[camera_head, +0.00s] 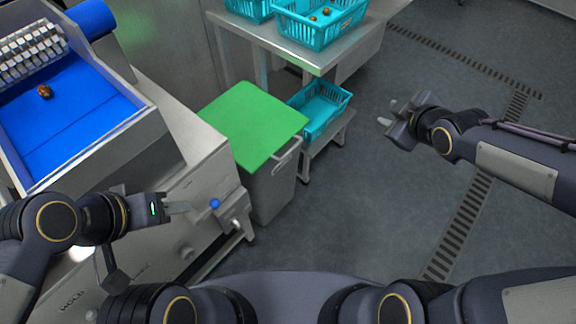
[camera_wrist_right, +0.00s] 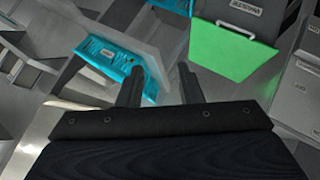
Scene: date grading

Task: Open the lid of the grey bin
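The grey bin (camera_head: 270,192) stands on the floor in the middle of the head view. Its flat green lid (camera_head: 252,125) lies over the top and looks closed. A bar handle (camera_head: 287,155) sticks out at the lid's right edge. In the right wrist view the green lid (camera_wrist_right: 230,55) and the bin's labelled grey face are at the upper right. My right gripper (camera_head: 388,113) is open and empty, in the air to the right of the bin and apart from it. My left gripper (camera_head: 188,207) is left of the bin, in front of the machine; its finger gap is not clear.
A machine with a blue belt (camera_head: 75,115) stands left, with a blue knob (camera_head: 214,203) near my left gripper. A steel table (camera_head: 300,52) with teal crates (camera_head: 318,25) is behind the bin. A teal crate (camera_head: 322,108) sits low beside it. The right floor is clear.

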